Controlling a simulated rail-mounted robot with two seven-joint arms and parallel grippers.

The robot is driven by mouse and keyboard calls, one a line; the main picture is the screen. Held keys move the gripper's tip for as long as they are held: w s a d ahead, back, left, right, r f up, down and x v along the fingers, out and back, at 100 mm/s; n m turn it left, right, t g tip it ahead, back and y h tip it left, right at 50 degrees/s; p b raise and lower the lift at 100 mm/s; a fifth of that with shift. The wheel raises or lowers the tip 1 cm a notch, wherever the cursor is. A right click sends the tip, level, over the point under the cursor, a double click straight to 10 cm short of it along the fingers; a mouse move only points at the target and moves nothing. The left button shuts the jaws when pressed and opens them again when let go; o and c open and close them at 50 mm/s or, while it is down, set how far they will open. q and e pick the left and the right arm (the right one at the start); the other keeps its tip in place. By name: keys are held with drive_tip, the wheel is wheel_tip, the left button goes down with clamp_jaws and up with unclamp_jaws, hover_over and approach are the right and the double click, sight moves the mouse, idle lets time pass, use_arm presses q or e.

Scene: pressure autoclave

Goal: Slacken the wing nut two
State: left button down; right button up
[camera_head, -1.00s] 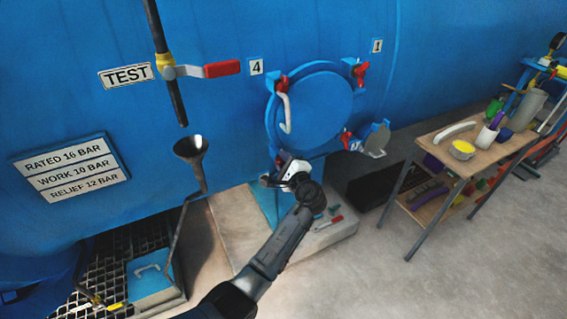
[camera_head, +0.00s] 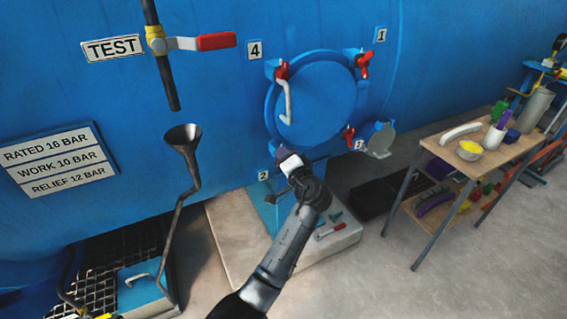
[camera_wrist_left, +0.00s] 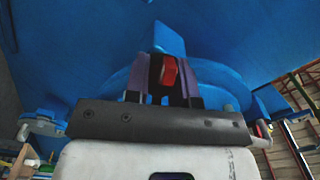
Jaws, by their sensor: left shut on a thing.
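The round blue door (camera_head: 318,100) on the big blue vessel is closed. Red wing nuts stand on its rim by tags 4 (camera_head: 283,71), 1 (camera_head: 364,66) and 3 (camera_head: 348,134). Tag 2 (camera_head: 263,176) shows at the lower left of the door. My left gripper (camera_head: 283,155) is at that lower left edge and hides the nut there in the head view. In the left wrist view, the red wing nut two (camera_wrist_left: 169,70) sits between the fingers of my left gripper (camera_wrist_left: 167,84), which is shut on it. My right gripper is not in view.
A white handle (camera_head: 287,103) hangs on the door's left side. A funnel (camera_head: 183,138) on a bent pipe and the red-handled test valve (camera_head: 215,42) are at left. A wooden cart (camera_head: 440,150) with tools stands at right. Floor in front is free.

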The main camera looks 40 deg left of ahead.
use_arm(q)
drive_tip(key=n+b, duration=0.4)
drive_tip(key=n, duration=0.1)
drive_tip(key=shift+f, duration=0.1)
drive_tip(key=shift+n+b, duration=0.5)
drive_tip(key=shift+n, duration=0.3)
drive_tip(key=c, duration=1)
unclamp_jaws()
drive_tip(key=shift+o, duration=0.2)
drive_tip(key=shift+d, duration=0.1)
drive_tip(key=p+v, duration=0.3)
drive_tip(key=v, duration=1)
drive_tip(key=shift+s+d+p, duration=0.2)
drive_tip(key=shift+d+p, duration=0.1)
drive_tip(key=shift+p, duration=0.05)
